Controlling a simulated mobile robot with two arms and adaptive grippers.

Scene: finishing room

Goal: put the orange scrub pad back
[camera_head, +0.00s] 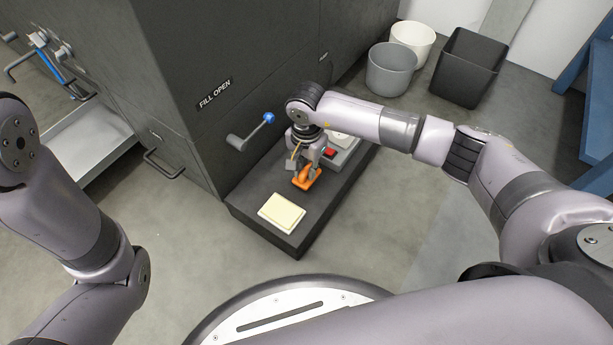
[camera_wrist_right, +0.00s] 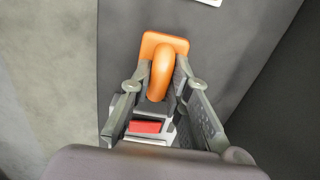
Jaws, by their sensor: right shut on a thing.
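The orange scrub pad (camera_head: 306,180) has an upright curved handle. In the head view it is at the dark low bench (camera_head: 297,243), beyond a cream pad. My right gripper (camera_head: 307,168) is shut on its handle from above. In the right wrist view the orange pad (camera_wrist_right: 178,42) shows between the fingertips of my right gripper (camera_wrist_right: 161,78). I cannot tell whether the pad touches the bench top. My left arm is at the left of the head view, but its gripper is out of the picture.
A cream block (camera_head: 282,212) lies on the near end of the bench. A grey item with a red part (camera_head: 330,153) is behind the gripper. A dark cabinet with a blue-knobbed lever (camera_head: 269,118) stands left of the bench. Bins (camera_head: 390,75) stand at the back.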

